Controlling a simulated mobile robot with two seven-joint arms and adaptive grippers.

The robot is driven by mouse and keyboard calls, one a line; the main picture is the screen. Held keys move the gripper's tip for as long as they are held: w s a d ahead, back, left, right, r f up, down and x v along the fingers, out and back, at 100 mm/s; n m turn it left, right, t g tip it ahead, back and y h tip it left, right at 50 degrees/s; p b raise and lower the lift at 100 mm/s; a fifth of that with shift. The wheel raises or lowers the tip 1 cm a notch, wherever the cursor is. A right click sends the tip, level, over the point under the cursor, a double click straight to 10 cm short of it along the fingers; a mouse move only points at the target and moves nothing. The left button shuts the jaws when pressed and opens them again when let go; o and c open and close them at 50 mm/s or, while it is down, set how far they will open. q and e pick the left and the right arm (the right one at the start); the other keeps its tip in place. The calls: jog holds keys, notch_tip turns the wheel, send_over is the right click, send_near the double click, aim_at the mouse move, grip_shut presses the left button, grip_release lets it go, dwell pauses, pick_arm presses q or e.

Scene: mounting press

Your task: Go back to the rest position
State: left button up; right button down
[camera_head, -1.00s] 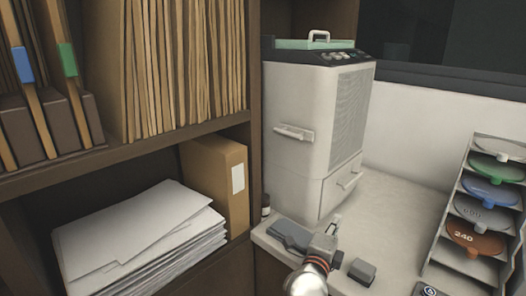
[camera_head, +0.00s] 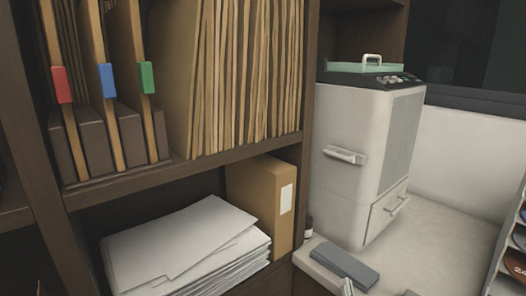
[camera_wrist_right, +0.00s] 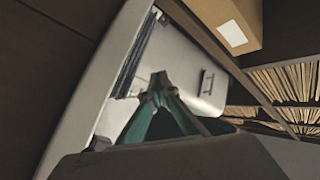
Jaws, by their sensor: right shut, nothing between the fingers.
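My right gripper (camera_head: 347,288) shows only as a small tip at the bottom edge of the head view, in front of the dark grey block on the counter. In the right wrist view its fingers (camera_wrist_right: 158,84) are closed together with nothing between them. The white mounting press (camera_head: 352,150) stands on the counter at the right of the head view, its front handle and lower drawer closed. It also shows in the wrist view (camera_wrist_right: 190,65), beyond the fingers and apart from them. My left gripper is in neither view.
A wooden shelf (camera_head: 185,172) with folders and a paper stack (camera_head: 190,245) fills the left. A dark grey block (camera_head: 346,263) lies at the counter's front edge. A disc rack (camera_head: 508,262) is cut off at the right. The counter (camera_head: 430,245) beside the press is bare.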

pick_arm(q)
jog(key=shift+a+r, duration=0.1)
pick_arm(e)
jog(key=s+f+n+g+y, duration=0.2)
jog(key=s+f+n+g, duration=0.2)
jog(key=s+f, duration=0.7)
jog(key=s+a+f+n+g+y, duration=0.1)
jog(key=s+f+n+g+y, duration=0.1)
jog(key=s+f+n+g, duration=0.3)
jog(key=s+f+n, duration=0.4)
jog(key=s+f, duration=0.2)
jog(key=f, duration=0.1)
jog(key=shift+n, duration=0.3)
jog(key=shift+a, duration=0.1)
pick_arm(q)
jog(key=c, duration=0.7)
